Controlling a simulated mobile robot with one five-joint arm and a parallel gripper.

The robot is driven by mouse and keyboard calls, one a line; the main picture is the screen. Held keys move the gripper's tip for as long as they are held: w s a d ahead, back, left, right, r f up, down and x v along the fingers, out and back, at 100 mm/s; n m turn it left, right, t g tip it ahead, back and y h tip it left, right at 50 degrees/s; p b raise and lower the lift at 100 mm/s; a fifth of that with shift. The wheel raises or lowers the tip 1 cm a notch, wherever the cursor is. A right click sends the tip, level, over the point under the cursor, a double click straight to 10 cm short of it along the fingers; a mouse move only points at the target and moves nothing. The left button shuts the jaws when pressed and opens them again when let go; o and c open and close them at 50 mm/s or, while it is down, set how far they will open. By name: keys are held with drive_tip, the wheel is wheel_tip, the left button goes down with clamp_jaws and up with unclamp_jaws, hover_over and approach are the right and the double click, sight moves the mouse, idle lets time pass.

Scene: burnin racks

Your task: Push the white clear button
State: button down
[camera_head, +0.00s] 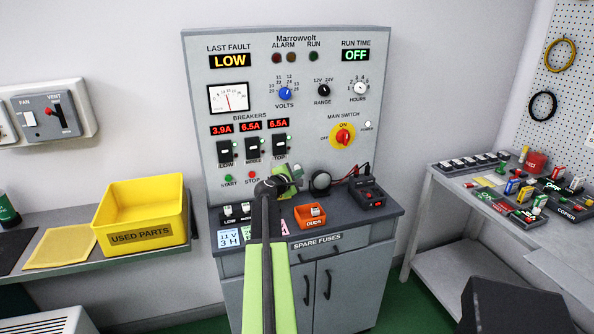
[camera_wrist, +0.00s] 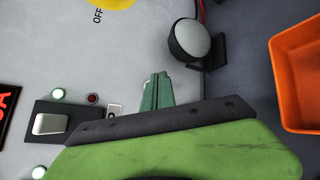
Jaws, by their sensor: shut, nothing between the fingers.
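I cannot make out the white clear button in either view. In the head view the green start button (camera_head: 228,178) and the red stop button (camera_head: 252,175) sit low on the grey panel (camera_head: 205,120). My arm and gripper cover the panel just right of the stop button. My gripper (camera_head: 296,170) is shut and empty, close to the panel's lower part. In the wrist view its green fingertips (camera_wrist: 156,80) are together against a grey background. I cannot tell whether they touch the panel.
A round black fixture with a grey face (camera_head: 320,182) stands right of my gripper and shows in the wrist view (camera_wrist: 188,40). An orange bin (camera_head: 310,215) and a black box with leads (camera_head: 368,196) are on the counter.

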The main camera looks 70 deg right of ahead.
drive_tip(key=s+a, duration=0.1)
drive_tip(key=a, duration=0.1)
drive_tip(key=s+a, duration=0.2)
idle(0.3)
drive_tip(key=shift+d, duration=0.1)
idle(0.4)
